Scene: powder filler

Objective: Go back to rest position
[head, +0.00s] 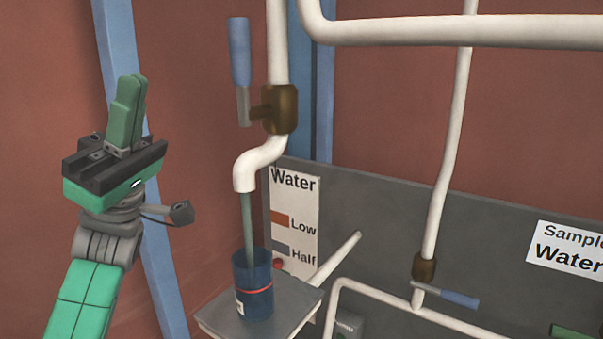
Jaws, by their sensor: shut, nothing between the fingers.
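My gripper (128,98) is at the left of the head view, pointing up, with its two green fingers together and nothing between them. It is left of the blue-handled valve (279,109) on the white pipe and apart from it. The valve's blue handle (239,52) stands upright. A greenish stream (249,230) runs from the white spout (246,173) down into a dark blue container (252,290) with a red band. The container stands on a grey platform (290,310).
Behind the platform is a grey panel with a "Water" sign (294,215) marked Low and Half. White pipes and a second blue-handled valve (424,268) are at the right. A blue post (122,45) stands right behind my gripper. A "Sample Water" label (568,249) is at far right.

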